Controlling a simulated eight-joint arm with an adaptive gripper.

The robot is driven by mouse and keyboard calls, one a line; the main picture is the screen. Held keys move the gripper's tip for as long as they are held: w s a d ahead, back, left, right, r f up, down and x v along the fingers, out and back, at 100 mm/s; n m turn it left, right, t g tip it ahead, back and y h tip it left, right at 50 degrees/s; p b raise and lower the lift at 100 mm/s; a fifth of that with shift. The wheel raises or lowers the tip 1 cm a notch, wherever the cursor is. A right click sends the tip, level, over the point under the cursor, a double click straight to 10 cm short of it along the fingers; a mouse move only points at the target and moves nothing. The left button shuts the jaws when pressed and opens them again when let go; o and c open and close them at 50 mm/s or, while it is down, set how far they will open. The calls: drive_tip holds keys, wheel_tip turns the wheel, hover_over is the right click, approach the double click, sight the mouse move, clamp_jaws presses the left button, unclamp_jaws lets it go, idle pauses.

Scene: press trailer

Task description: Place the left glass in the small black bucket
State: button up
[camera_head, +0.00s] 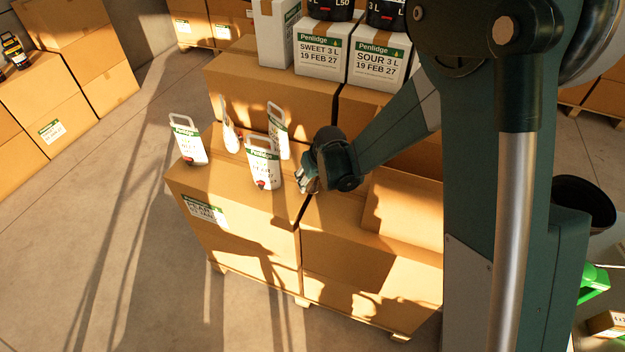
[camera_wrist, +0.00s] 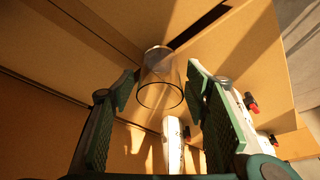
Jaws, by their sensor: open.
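A clear glass (camera_wrist: 161,92) shows in the wrist view, between the two green finger pads of my gripper (camera_wrist: 162,84). The pads stand apart with a gap on each side of the glass, so my gripper is open around it. Only one glass is visible to me. In the head view my gripper (camera_head: 304,181) is low over the carton stack, to the right of the white pouches, and I cannot make out the glass there. A black open-topped vessel (camera_head: 584,198), possibly the bucket, is at the far right, partly behind my arm.
Several white pouches with handles (camera_head: 263,165) stand on the carton stack (camera_head: 235,202) close to my gripper. A raised carton (camera_head: 405,207) lies to its right. White boxes (camera_head: 379,62) with black containers on top (camera_head: 387,12) stand behind. Open floor (camera_head: 90,240) lies left.

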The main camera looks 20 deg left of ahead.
drive_tip(key=shift+r, duration=0.1)
drive_tip(key=v, duration=1.2)
idle(0.4)
drive_tip(key=shift+o, duration=0.7)
wheel_tip(320, 180, down, 7)
drive_tip(key=s+d+t+y+b, duration=0.2)
drive_tip(key=t+y+b, duration=0.4)
drive_tip(key=b, duration=0.9)
drive_tip(key=shift+s+d, duration=0.35)
drive_tip(key=shift+d, duration=0.1)
